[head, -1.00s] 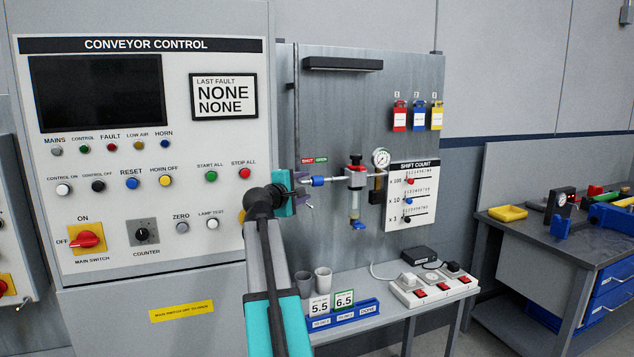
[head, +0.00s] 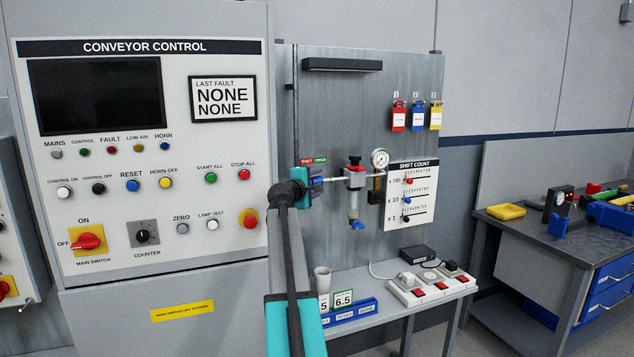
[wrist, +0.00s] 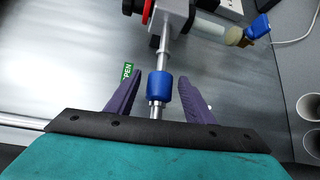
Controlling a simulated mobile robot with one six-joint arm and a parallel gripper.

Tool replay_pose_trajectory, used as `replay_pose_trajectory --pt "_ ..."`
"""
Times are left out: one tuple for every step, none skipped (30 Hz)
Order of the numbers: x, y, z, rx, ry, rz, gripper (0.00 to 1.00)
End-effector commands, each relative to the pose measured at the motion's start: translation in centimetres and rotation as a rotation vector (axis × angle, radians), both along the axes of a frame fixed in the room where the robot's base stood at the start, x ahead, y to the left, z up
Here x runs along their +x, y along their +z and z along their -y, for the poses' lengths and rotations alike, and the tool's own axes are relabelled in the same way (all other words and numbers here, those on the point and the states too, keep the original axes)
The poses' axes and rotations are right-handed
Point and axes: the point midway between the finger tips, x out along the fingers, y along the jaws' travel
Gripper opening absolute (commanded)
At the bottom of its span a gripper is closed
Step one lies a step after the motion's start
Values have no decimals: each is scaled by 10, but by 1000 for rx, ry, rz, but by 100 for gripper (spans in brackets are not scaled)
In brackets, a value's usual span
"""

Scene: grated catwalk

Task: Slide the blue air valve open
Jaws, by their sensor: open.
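The blue air valve (wrist: 159,88) is a short blue sleeve on a thin metal pipe. In the wrist view it lies between the two purple fingers of my gripper (wrist: 161,80), with a gap showing on each side. My gripper is open around it and does not visibly touch it. In the head view my gripper (head: 317,184) is at the pipe, just below a red SHUT label (head: 306,162) and a green OPEN label (head: 321,160); the fingers and arm largely cover the sleeve there. The OPEN label (wrist: 128,71) is partly hidden by the left finger in the wrist view.
The conveyor control cabinet (head: 140,225) stands close on the left. A shelf (head: 400,308) below holds cups, number cards and a power strip (head: 430,289).

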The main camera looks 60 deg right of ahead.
Motion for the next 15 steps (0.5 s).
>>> replay_pose_trajectory --pt "1 0 3 0 0 0 48" --pt "1 0 3 0 0 0 48" --pt "1 0 4 0 0 0 48" --pt "1 0 4 0 1 0 48" --pt "1 0 4 0 1 0 48" --pt "1 -1 4 -1 1 0 48" --pt "1 -1 4 -1 1 0 48" --pt "1 -1 4 -1 1 0 48" --pt "1 -1 4 -1 1 0 48" --pt "1 -1 4 -1 1 0 48" --pt "1 -1 4 -1 1 0 48" --pt "1 -1 4 -1 1 0 46" --pt "1 -1 4 -1 1 0 41" --pt "1 -1 4 -1 1 0 36" --pt "2 -1 3 -1 2 0 29"
